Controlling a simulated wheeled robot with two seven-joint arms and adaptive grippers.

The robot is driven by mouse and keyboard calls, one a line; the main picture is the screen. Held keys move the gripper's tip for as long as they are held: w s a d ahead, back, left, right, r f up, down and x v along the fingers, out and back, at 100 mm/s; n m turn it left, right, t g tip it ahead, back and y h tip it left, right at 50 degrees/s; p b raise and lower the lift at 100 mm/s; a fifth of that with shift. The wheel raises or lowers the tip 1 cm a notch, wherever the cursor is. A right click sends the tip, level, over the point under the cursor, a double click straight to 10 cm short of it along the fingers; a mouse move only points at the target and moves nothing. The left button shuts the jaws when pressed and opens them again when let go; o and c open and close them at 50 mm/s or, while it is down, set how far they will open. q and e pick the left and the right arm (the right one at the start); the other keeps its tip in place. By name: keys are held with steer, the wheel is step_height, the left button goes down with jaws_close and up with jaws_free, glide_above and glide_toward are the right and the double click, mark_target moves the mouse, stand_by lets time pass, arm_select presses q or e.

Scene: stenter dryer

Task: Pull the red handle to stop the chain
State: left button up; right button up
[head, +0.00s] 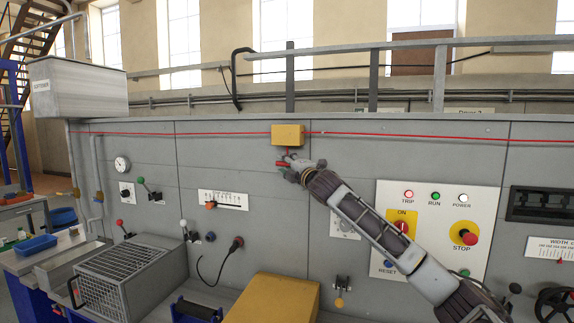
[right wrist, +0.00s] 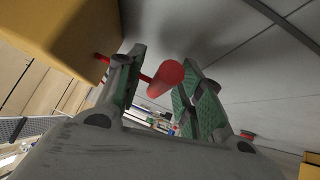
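The red handle (right wrist: 165,78) lies between the two fingers of my right gripper (right wrist: 162,62) in the right wrist view. A thin red rod runs from it past the left finger to the yellow box (right wrist: 60,40). The fingers stand apart, with a gap to the handle visible on the right finger's side; I cannot tell whether the left finger touches. In the head view my right gripper (head: 291,163) is just below the yellow box (head: 288,135), and a bit of the red handle (head: 281,164) shows there, mostly hidden. My left gripper is not in view.
A red cord (head: 400,136) runs along the grey machine panel through the box. A white control plate (head: 436,225) with lamps, an ON switch and a red STOP button (head: 469,238) is behind and beside my right arm. A wire cage (head: 118,280) and yellow cover (head: 272,300) jut out below.

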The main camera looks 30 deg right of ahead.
steer(key=shift+c, duration=0.2)
jaws_close()
